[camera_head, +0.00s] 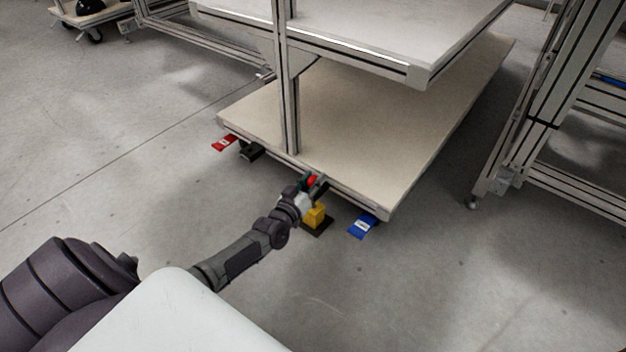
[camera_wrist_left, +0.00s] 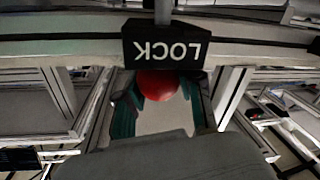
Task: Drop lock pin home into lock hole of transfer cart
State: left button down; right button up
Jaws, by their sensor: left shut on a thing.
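The transfer cart (camera_head: 420,165) has a pale lower deck and a raised shelf. My left gripper (camera_head: 313,182) is at the deck's near edge, close to the foot of the upright. It is shut on the red knob (camera_head: 311,180) of the lock pin. In the left wrist view the round red knob (camera_wrist_left: 158,86) sits between the teal fingers, just by a black LOCK label (camera_wrist_left: 166,45) that appears upside down. The pin's shaft and the lock hole are hidden, so I cannot tell how deep the pin sits. My right gripper is not in view.
A yellow block (camera_head: 314,215) on a dark base stands on the floor just below my left gripper. A blue tag (camera_head: 362,226) and a red tag (camera_head: 224,143) lie along the cart's near side. A metal frame (camera_head: 540,120) stands right. The floor in front is clear.

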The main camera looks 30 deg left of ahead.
pick_arm(q)
jog(key=c, duration=0.7)
grip_release()
jog(key=shift+o, duration=0.2)
jog(key=shift+s, duration=0.3)
jog(key=s, duration=1.1)
jog(key=shift+s+d+r, duration=0.15)
jog(key=shift+d, duration=0.3)
